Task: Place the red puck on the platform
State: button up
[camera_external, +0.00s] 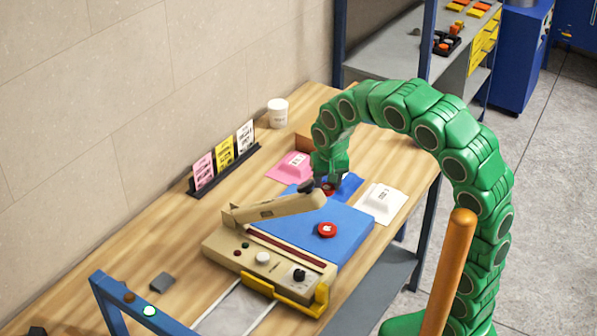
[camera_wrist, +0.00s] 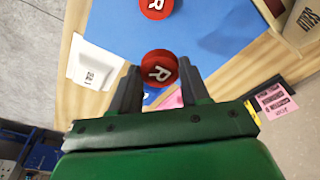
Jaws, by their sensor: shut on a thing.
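A red puck with a white R (camera_wrist: 159,68) sits between the two fingers of my gripper (camera_wrist: 160,85), which is shut on it. In the external view my gripper (camera_external: 329,184) points down at the far edge of the press, near the blue packet (camera_external: 350,186), and mostly hides this puck. The flat blue platform (camera_external: 345,246) is part of the beige press. A second red puck with a white R (camera_external: 327,230) lies on it, apart from my gripper. That puck also shows at the top of the wrist view (camera_wrist: 157,7).
The press's beige lever (camera_external: 275,208) extends beside the platform, close to my gripper. A pink packet (camera_external: 291,166) and a white packet (camera_external: 380,204) lie on the wooden table (camera_external: 160,245). A card rack (camera_external: 225,170) and a white cup (camera_external: 277,113) stand near the wall.

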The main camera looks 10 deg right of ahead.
jog(key=w+a+f, duration=0.1)
jog(key=w+f, duration=0.1)
jog(key=w+a+f, duration=0.2)
jog(key=w+f, duration=0.1)
jog(key=w+a+f, duration=0.1)
jog(key=w+f, duration=0.1)
jog(key=w, duration=0.1)
jog(key=shift+w+a+f, duration=0.15)
jog(key=shift+a+f, duration=0.15)
jog(key=shift+f, duration=0.1)
jog(key=shift+w+a+f, duration=0.1)
jog(key=shift+w+f, duration=0.05)
jog(key=shift+f, duration=1.5)
jog(key=shift+f, duration=0.1)
jog(key=o, duration=1)
jog(key=r, duration=0.4)
jog(key=s+r, duration=0.1)
jog(key=r, duration=0.3)
jog(key=s+r, duration=0.1)
jog(key=r, duration=0.3)
